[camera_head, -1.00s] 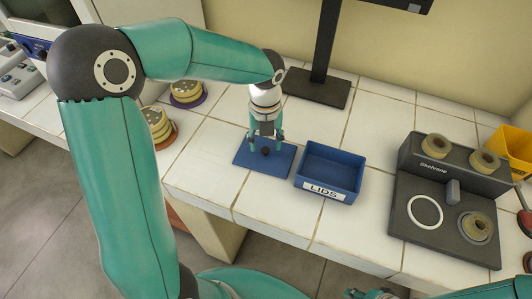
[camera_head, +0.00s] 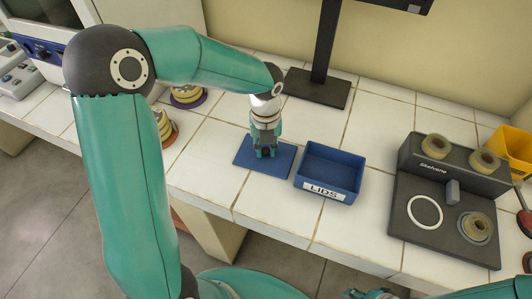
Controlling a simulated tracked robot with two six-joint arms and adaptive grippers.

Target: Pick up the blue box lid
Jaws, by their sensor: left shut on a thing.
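The blue box lid (camera_head: 246,158) is a flat blue plate lying on the white tiled bench, left of the open blue tray. My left gripper (camera_head: 265,153) points down at the middle of the lid and is shut on its dark knob, which the fingers mostly hide. The lid looks flat on the bench. Part of my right gripper (camera_head: 372,293) shows at the bottom edge; its fingers cannot be made out.
The open blue tray (camera_head: 325,191) labelled LIDS stands close to the lid's right. A black monitor stand (camera_head: 316,88) is behind.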

